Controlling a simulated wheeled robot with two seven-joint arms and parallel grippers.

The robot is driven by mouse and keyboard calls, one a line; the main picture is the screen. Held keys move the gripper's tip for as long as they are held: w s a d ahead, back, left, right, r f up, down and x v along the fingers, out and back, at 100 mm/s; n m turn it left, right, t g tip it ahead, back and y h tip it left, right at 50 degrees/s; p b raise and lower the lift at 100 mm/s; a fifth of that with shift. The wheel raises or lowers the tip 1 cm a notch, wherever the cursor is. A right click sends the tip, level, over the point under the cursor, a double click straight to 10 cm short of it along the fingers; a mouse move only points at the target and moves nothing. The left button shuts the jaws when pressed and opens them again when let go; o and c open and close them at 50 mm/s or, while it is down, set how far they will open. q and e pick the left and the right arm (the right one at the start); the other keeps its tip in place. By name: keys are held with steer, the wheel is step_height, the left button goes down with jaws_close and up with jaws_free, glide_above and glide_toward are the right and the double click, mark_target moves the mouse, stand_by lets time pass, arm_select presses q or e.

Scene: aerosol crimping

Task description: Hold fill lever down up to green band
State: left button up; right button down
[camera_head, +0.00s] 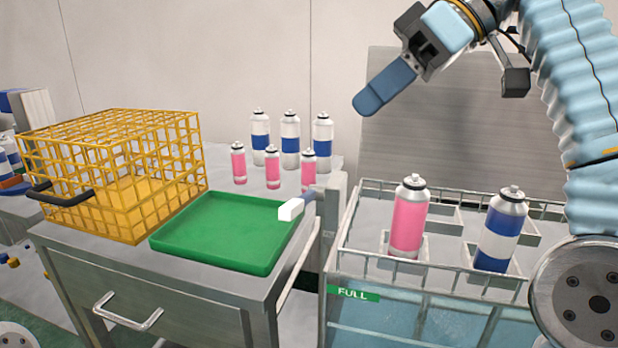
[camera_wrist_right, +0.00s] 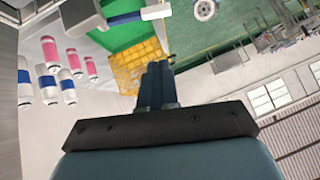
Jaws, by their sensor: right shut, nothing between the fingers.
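A lever with a white block-shaped grip (camera_head: 291,209) sticks out to the left from a grey post beside the table, over the right edge of the green tray. A green band marked FULL (camera_head: 353,293) is on the front of the clear-walled bath at the right. My right gripper (camera_head: 368,103) is shut and empty, high in the air above and to the right of the lever, apart from it. Its closed blue fingers also show in the right wrist view (camera_wrist_right: 156,82). My left gripper is not in view.
A pink can (camera_head: 408,220) and a blue-banded can (camera_head: 500,235) stand in the bath's rack. A green tray (camera_head: 210,255), yellow wire basket (camera_head: 130,170) and several cans, pink (camera_head: 272,168) and blue-banded (camera_head: 290,143), are on the table. Air around my right gripper is clear.

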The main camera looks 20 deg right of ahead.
glide_above(294, 203)
steer(key=d, duration=0.2)
step_height(294, 203, down, 7)
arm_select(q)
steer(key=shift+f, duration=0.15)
arm_select(e)
steer(key=shift+s+f, duration=0.2)
steer(key=shift+f, duration=1.65)
steer(key=shift+s+a+f+t+b, duration=0.1)
steer(key=shift+s+f+t+b, duration=0.15)
steer(key=shift+f+b, duration=0.45)
arm_select(q)
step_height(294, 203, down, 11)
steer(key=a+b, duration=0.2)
steer(key=b, duration=0.8)
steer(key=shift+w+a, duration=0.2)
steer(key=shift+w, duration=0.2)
arm_select(e)
step_height(294, 203, down, 6)
steer(key=s+n+t+h, duration=0.1)
steer(key=n+t+h, duration=0.2)
steer(key=t, duration=0.1)
steer(key=shift+s+a, duration=0.15)
steer(key=shift+a, duration=0.3)
steer(key=shift+f+t, duration=0.1)
steer(key=shift+t, duration=0.15)
stand_by(1.1)
